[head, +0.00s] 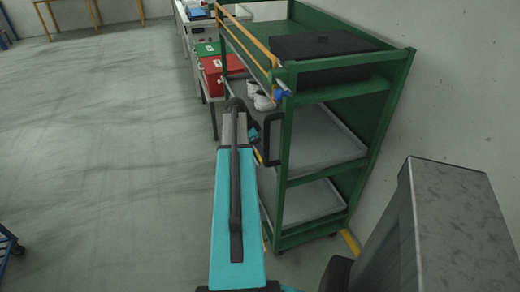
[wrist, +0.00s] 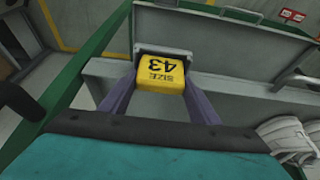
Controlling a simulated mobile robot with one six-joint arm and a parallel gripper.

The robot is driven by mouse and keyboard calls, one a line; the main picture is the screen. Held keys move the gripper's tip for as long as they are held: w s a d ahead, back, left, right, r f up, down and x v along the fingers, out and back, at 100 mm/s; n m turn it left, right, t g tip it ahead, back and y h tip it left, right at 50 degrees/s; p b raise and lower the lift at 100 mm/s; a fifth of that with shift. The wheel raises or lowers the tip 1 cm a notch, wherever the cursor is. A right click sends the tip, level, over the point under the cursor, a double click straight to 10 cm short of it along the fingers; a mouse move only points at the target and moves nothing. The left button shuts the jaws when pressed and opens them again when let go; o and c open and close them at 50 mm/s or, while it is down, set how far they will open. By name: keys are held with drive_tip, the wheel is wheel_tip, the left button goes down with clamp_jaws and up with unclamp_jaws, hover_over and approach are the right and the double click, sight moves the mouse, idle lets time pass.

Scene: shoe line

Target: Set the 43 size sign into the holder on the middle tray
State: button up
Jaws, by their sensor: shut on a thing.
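The yellow 43 size sign (wrist: 160,72) is between the two purple fingers of my gripper (wrist: 161,84), its lettering upside down in the wrist view. My gripper is shut on it. A grey holder (wrist: 165,51) shows right behind the sign's far edge, on the tray's grey edge; I cannot tell whether the sign is in it. In the head view my arm reaches to the left side of the green rack (head: 284,150), at the middle tray (head: 325,140). The sign and fingertips are mostly hidden there by the arm. White shoes (head: 262,101) stand on the middle tray, also at right in the wrist view (wrist: 284,138).
A black box (head: 320,50) sits on the rack's top. A green post (wrist: 65,105) of the rack runs close to the left of my gripper. Red (head: 218,76) and green boxes stand behind the rack. A wall is at right; the floor at left is open.

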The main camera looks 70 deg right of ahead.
drive_tip(key=o, duration=1.7)
drive_tip(key=shift+o, duration=0.2)
drive_tip(key=shift+r, duration=0.2)
drive_tip(key=p+v, duration=0.4)
drive_tip(key=v, duration=0.6)
drive_tip(key=shift+a+r+p, duration=0.15)
drive_tip(key=shift+r+p, duration=0.15)
drive_tip(key=shift+p, duration=0.05)
idle(1.0)
drive_tip(key=shift+w, duration=0.1)
idle(0.4)
